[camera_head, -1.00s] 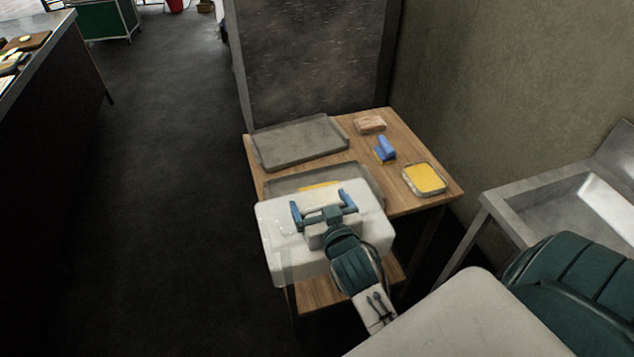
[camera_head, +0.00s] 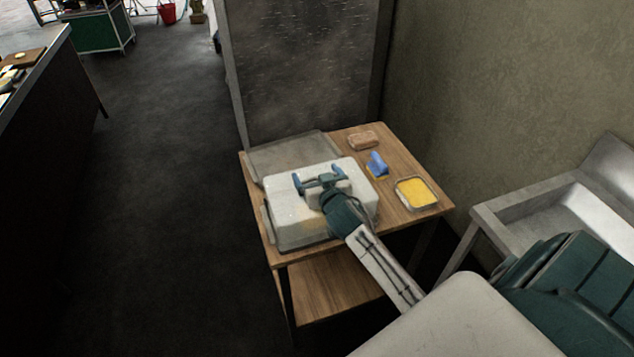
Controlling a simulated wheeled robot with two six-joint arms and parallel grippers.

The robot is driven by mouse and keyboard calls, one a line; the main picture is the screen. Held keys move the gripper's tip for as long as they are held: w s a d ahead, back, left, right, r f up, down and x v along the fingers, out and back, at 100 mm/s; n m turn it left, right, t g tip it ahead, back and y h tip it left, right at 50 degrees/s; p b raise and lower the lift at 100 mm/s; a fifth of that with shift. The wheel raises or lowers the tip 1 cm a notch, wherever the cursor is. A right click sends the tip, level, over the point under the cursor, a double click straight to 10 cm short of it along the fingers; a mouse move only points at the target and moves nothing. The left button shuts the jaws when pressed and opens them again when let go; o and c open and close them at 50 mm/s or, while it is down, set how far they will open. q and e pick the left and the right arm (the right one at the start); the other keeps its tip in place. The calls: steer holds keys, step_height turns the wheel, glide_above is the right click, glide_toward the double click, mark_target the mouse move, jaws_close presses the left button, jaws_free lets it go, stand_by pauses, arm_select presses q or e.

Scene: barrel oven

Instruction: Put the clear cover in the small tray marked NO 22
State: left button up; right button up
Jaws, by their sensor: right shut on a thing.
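The clear cover (camera_head: 292,218) is a pale, cloudy box shape with a raised handle block on top. My right gripper (camera_head: 319,181), with blue fingertips, is shut on the handle on top of the cover. The cover is over the near part of the wooden table and hides most of the near tray (camera_head: 267,226), of which only a bit of left edge shows. I cannot tell whether the cover touches the tray. A grey tray (camera_head: 283,154) lies behind it, partly hidden. No NO 22 mark is readable. My left gripper is not in view.
On the table's (camera_head: 408,171) right side are a brown block (camera_head: 363,140), a blue object (camera_head: 377,164) and a yellow-filled dish (camera_head: 416,192). A wall stands at the right, and a grey metal sink or bench (camera_head: 540,205) is near it. The floor at left is clear.

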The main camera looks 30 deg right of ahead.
step_height(320, 180, down, 4)
steer(key=shift+w+r, duration=0.1)
steer(key=shift+r, duration=0.15)
